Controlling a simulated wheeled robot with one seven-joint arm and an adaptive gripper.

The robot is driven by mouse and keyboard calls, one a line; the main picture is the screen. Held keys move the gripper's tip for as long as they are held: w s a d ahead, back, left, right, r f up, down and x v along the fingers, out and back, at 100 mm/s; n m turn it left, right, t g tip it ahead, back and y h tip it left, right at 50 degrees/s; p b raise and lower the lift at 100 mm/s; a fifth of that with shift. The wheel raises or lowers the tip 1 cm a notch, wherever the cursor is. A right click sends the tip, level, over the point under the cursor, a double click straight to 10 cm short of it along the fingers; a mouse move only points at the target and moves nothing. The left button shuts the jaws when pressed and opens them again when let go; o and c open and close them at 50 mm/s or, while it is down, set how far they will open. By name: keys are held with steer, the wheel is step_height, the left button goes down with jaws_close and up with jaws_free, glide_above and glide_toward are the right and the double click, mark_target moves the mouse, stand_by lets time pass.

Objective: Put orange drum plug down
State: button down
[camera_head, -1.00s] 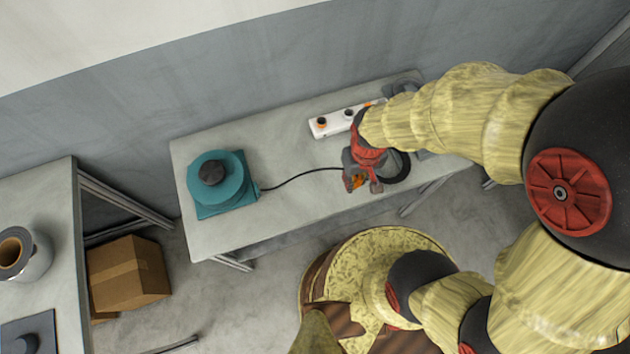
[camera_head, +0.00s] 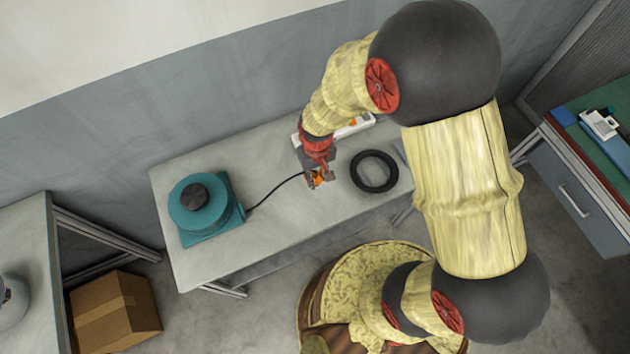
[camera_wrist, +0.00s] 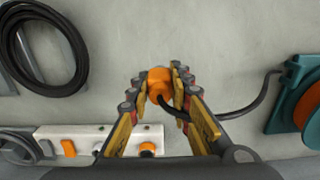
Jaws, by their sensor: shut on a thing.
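The orange drum plug (camera_wrist: 159,84) is held between the fingers of my gripper (camera_wrist: 157,88) in the wrist view. My gripper is shut on it, over the grey table top. In the head view the orange plug (camera_head: 317,180) shows at the tips of my gripper (camera_head: 319,178), above the middle of the table. A black cable runs from the plug to the teal cable drum (camera_head: 203,205) on the left of the table. I cannot tell whether the plug touches the table.
A white socket strip (camera_wrist: 98,138) with an orange switch lies near the gripper, partly hidden by my arm in the head view. A black cable coil (camera_head: 374,171) lies right of the gripper. A cardboard box (camera_head: 115,312) stands on the floor.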

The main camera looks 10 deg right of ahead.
steer(key=shift+w+a+f, duration=0.15)
steer(key=shift+w+f, duration=0.15)
steer(key=shift+f, duration=0.1)
steer(key=shift+w+f+b, duration=0.1)
steer(key=shift+f+b, duration=0.6)
steer(key=shift+f, duration=0.85)
steer(key=shift+f, duration=0.1)
steer(key=c, duration=1.6)
jaws_free()
step_height(320, 180, up, 12)
steer(key=p, duration=0.3)
steer(key=shift+r, duration=0.2)
step_height(320, 180, up, 8)
steer(key=d+t, duration=0.1)
steer(key=d, duration=0.1)
step_height(320, 180, up, 16)
steer(key=m+t, duration=0.2)
steer(key=t, duration=0.1)
glide_above(315, 173)
steer(key=s+d, duration=0.7)
steer(key=d, duration=0.3)
steer(key=shift+m+t, duration=0.6)
steer(key=shift+t, duration=0.2)
steer(key=s+r, duration=0.1)
steer(key=s+d+r, duration=0.1)
steer(key=s+r, duration=0.1)
steer(key=s+d+r, duration=0.1)
steer(key=s, duration=0.1)
steer(key=shift+s+r, duration=0.2)
steer(key=shift+r, duration=0.15)
